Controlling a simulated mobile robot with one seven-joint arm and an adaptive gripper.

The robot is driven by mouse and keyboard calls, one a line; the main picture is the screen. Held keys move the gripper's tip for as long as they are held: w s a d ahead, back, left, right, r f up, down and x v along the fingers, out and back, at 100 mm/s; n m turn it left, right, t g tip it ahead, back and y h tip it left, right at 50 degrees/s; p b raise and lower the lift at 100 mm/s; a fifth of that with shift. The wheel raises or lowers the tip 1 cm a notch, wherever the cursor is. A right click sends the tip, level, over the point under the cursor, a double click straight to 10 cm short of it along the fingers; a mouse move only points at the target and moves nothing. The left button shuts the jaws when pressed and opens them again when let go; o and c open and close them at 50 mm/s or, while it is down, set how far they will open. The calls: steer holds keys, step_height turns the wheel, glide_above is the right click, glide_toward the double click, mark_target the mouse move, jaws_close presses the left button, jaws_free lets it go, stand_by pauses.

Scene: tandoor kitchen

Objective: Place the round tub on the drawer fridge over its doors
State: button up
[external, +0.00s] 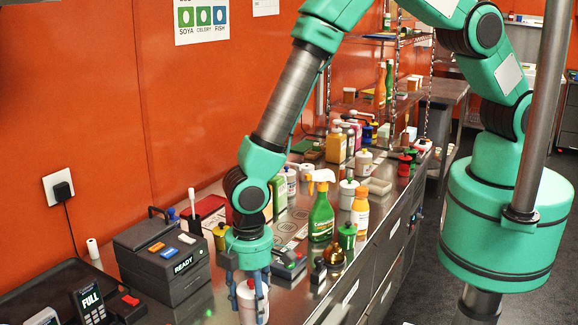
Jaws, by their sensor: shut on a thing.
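My gripper (247,290) points down over the near part of the steel counter. It is shut on a white, round tub (247,306) with some red near its top, held between the blue fingers. The tub's lower part is cut off by the picture's bottom edge, so I cannot tell whether it touches the counter. The drawer fridge appears to be the long steel unit (384,268) with drawer and door fronts along its right side.
A black box marked READY (172,262) stands left of my gripper. A green spray bottle (321,218), an orange bottle (360,212) and a brass-coloured object (333,256) stand to the right. Several bottles and jars crowd the counter farther back.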

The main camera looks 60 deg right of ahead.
steer(key=shift+f, duration=0.4)
steer(key=shift+f, duration=0.2)
steer(key=o, duration=1.4)
steer(key=shift+r, duration=0.2)
steer(key=shift+r+b, duration=0.35)
steer(key=shift+r, duration=5.65)
